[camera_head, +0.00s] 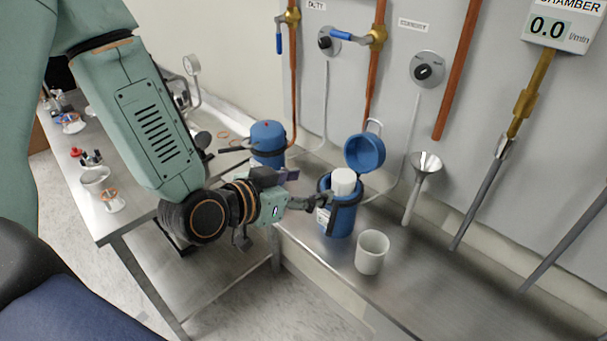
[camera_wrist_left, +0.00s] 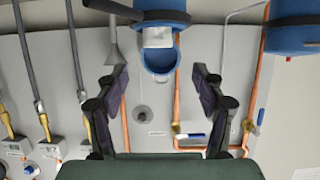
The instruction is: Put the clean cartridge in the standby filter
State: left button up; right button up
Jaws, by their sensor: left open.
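The white cartridge (camera_head: 343,180) stands upright in the mouth of a blue filter housing (camera_head: 340,222) on the steel bench. Its top shows above the rim; its lower part is hidden. The housing's blue lid (camera_head: 364,152) is swung open behind it. The cartridge also shows in the wrist view (camera_wrist_left: 157,37), in front of the open lid (camera_wrist_left: 161,60). My left gripper (camera_head: 314,202) is beside the housing, on its left. Its fingers (camera_wrist_left: 163,82) are spread with nothing between them in the wrist view. My right gripper is out of view.
A closed blue housing (camera_head: 267,140) stands further left. A pale cup (camera_head: 371,252) stands just right of the open housing. A funnel (camera_head: 425,165) and copper pipes (camera_head: 458,70) are along the wall. A side table (camera_head: 125,218) holds small items. The bench is clear at front right.

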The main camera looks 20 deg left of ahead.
pick_arm(q)
jog(key=shift+s+r, duration=0.1)
jog(key=shift+s, duration=0.05)
jog(key=s+f+n+g+y, duration=0.1)
jog(key=s+f+g, duration=0.2)
jog(key=s+f, duration=0.4)
jog(key=s+f+n+g+y, duration=0.1)
jog(key=s+f+g, duration=0.35)
jog(key=f, duration=0.45)
jog(key=s+a+f+n+g+y, duration=0.1)
jog(key=s+f, duration=0.3)
jog(key=s, duration=0.4)
jog(key=s+a+f+n+g+y, duration=0.1)
jog(key=s+f+g, duration=0.3)
jog(key=s, duration=0.4)
jog(key=shift+s+a+f+y, duration=0.2)
jog(key=shift+a+f+y, duration=0.1)
jog(key=shift+a, duration=0.1)
jog(key=shift+w, duration=0.1)
